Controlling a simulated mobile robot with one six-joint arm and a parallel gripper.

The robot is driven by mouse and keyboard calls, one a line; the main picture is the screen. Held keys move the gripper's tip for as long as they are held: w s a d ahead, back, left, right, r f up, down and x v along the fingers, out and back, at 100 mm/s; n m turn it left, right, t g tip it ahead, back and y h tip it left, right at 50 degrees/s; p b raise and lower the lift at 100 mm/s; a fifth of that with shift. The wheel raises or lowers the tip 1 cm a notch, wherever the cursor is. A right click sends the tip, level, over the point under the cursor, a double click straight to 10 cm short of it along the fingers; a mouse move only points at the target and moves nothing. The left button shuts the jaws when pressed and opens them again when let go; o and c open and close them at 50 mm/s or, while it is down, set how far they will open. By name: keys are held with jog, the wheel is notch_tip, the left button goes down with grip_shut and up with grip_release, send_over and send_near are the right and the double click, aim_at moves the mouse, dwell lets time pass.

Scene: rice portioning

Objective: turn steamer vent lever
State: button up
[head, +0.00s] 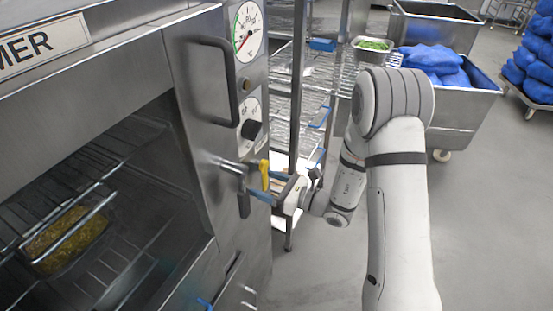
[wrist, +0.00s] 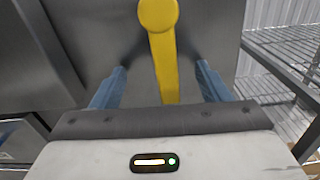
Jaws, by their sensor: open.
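The steamer (head: 255,225) stands at the left, with its chamber open and a tray of food (head: 68,238) on the rack inside. The yellow vent lever (head: 264,174) sits on the steamer's front panel below the black knob. In the wrist view the lever (wrist: 163,55) runs from a round end at the top down between my fingers. My gripper (head: 262,183) is open, with its blue fingers on either side of the lever. In the wrist view there is a visible gap between the lever and each finger. The lever's lower end is hidden behind my gripper body.
A dial gauge (head: 248,32) and a black knob (head: 251,130) are above the lever. A black door handle (head: 213,82) is to its left. A wire shelf rack (head: 297,85) stands close behind. A steel bin (head: 455,107) with blue bags is at the back right.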

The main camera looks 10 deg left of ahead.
jog(key=o, duration=0.4)
jog(key=shift+o, duration=0.2)
jog(key=shift+d, duration=0.1)
jog(key=v, duration=0.8)
jog(key=shift+b, duration=0.35)
jog(key=shift+r, duration=0.1)
